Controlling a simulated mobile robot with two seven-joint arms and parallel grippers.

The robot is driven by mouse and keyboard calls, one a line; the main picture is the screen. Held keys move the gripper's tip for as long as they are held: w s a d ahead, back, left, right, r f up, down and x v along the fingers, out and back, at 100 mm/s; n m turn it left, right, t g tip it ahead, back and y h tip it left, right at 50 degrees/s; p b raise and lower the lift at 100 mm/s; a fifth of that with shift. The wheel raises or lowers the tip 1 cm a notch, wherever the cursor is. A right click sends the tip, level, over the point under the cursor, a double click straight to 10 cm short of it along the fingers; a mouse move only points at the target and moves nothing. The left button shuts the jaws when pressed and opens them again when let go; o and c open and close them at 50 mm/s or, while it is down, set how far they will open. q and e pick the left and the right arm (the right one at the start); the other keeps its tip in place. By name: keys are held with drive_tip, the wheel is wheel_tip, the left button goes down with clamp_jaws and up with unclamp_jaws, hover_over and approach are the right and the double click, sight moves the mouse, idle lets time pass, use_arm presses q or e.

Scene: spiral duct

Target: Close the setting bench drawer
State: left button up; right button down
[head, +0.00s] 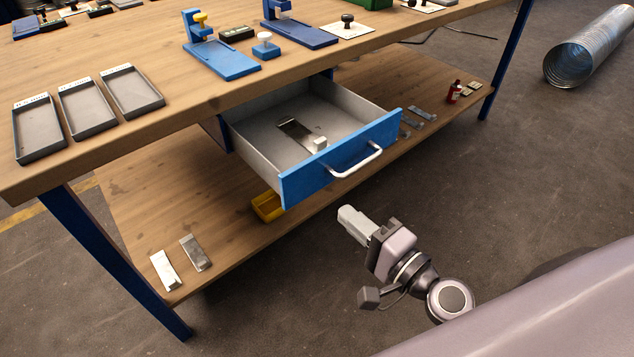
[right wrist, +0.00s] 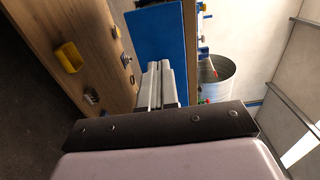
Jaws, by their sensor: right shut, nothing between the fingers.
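The setting bench (head: 190,90) has a wooden top and blue legs. Its drawer, with a blue front (head: 330,165) and pale metal sides, stands pulled out below the top. A silver bar handle (head: 358,162) is on the front. A small metal piece (head: 300,136) lies inside the drawer. My right gripper (head: 350,220) is shut and empty, in front of and below the drawer front, apart from it in the head view. In the right wrist view the shut fingers (right wrist: 158,78) point toward the blue drawer front (right wrist: 160,40). My left gripper is not in view.
Three grey trays (head: 88,107) and blue fixtures (head: 218,58) stand on the bench top. The lower shelf (head: 135,215) holds a yellow bin (head: 267,206) and metal pieces (head: 180,262). A spiral duct (head: 590,48) lies on the floor at far right. The floor before the drawer is clear.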

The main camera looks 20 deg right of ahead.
sight(307, 181)
drive_tip(key=p+x, duration=0.1)
drive_tip(key=x, duration=0.6)
drive_tip(key=shift+w+a+p, duration=0.15)
drive_tip(key=shift+w+p, duration=0.15)
drive_tip(key=shift+p, duration=0.05)
drive_tip(key=shift+w+a+f, duration=0.1)
drive_tip(key=shift+w+a, duration=0.1)
drive_tip(key=shift+w, duration=0.4)
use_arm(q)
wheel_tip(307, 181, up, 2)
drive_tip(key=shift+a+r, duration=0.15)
use_arm(e)
drive_tip(key=shift+w, duration=0.1)
